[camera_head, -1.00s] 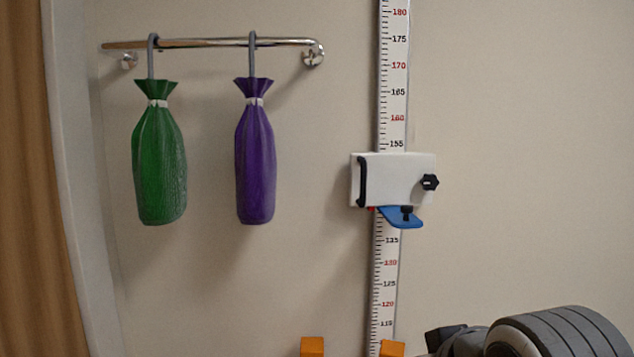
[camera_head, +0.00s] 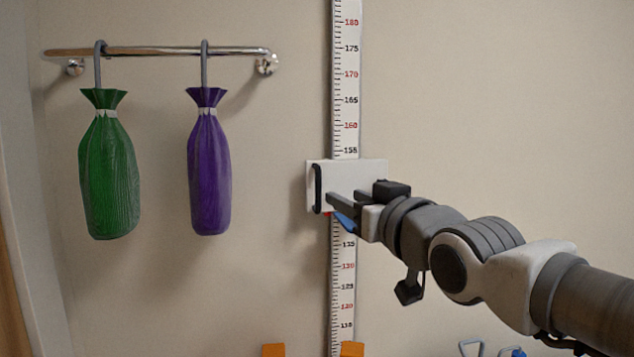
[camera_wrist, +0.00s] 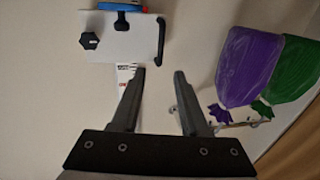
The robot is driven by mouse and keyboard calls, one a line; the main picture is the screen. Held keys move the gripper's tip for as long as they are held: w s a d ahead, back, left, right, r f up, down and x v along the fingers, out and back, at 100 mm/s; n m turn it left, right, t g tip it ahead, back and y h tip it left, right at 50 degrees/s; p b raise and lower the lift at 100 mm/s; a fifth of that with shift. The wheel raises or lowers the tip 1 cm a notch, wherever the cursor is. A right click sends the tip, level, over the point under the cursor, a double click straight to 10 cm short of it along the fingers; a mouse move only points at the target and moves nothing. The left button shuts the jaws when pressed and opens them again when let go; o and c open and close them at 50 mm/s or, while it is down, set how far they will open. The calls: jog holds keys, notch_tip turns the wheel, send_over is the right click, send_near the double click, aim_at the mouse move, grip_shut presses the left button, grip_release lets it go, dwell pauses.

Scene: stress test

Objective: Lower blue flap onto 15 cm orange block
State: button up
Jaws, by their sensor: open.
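The blue flap (camera_head: 344,221) hangs under a white slider box (camera_head: 347,171) on the wall scale; my gripper partly covers it. It also shows at the top edge of the upside-down wrist view (camera_wrist: 122,5). The box has a black vertical handle (camera_head: 318,188), seen in the wrist view (camera_wrist: 161,42), and a black knob (camera_wrist: 89,40). Two orange blocks, left (camera_head: 273,350) and right (camera_head: 351,349), show only their tops at the bottom edge; I cannot tell their heights. My gripper (camera_head: 346,200) is open and empty in front of the box; its fingers (camera_wrist: 160,72) are apart from the handle.
The ruled scale (camera_head: 346,100) runs vertically on the wall. A green bag (camera_head: 109,180) and a purple bag (camera_head: 209,175) hang from a chrome rail (camera_head: 150,51) to the left. Blue hooped objects (camera_head: 472,347) show at the bottom right. The wall at upper right is clear.

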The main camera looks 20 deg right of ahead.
aim_at(320, 185)
jog(key=w+p, duration=0.2)
jog(key=w, duration=1)
jog(key=shift+w, duration=0.4)
grip_shut()
dwell(0.9)
